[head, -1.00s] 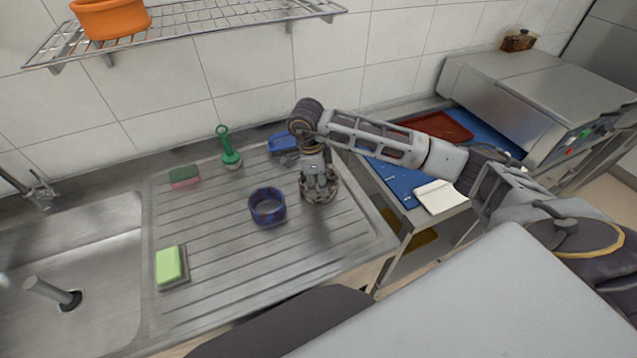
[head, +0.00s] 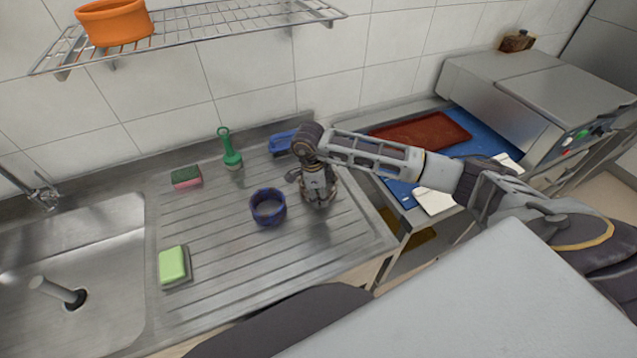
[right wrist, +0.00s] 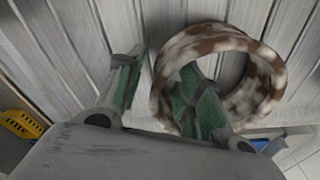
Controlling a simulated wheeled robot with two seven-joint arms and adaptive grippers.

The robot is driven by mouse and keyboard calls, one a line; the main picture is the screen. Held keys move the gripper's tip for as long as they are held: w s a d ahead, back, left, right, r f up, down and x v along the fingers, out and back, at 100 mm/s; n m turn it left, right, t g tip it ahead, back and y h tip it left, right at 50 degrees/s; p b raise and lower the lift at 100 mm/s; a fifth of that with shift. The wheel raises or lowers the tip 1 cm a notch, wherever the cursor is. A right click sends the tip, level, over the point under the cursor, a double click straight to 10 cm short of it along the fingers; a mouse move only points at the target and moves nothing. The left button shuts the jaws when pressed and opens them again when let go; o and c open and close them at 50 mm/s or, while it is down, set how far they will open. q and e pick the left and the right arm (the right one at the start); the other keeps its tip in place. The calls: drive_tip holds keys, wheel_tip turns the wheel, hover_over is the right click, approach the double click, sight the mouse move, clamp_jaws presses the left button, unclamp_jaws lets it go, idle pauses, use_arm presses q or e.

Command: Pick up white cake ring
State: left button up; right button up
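The white cake ring, stained with brown patches, shows clearly in the right wrist view (right wrist: 250,96). It stands on the grooved steel drainboard (head: 222,238). My right gripper (right wrist: 161,82) is open over the ring's near-left wall. One green-padded finger reaches inside the ring and the other is outside it to the left, with a gap between them. In the head view my right gripper (head: 318,193) points down and hides most of the ring. I cannot tell whether either finger touches the wall. My left gripper is not in view.
A blue ring (head: 268,207) stands just left of my right gripper. A green-handled brush (head: 229,150), a blue item (head: 282,143), a pink-green sponge (head: 186,177) and a light green sponge (head: 173,265) lie around. The sink (head: 75,260) is at left; the wire shelf (head: 215,20) is above.

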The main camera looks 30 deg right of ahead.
idle(0.4)
clamp_jaws()
drive_tip(key=shift+r, duration=0.1)
drive_tip(key=shift+r+b, duration=1.1)
drive_tip(key=shift+r, duration=3.8)
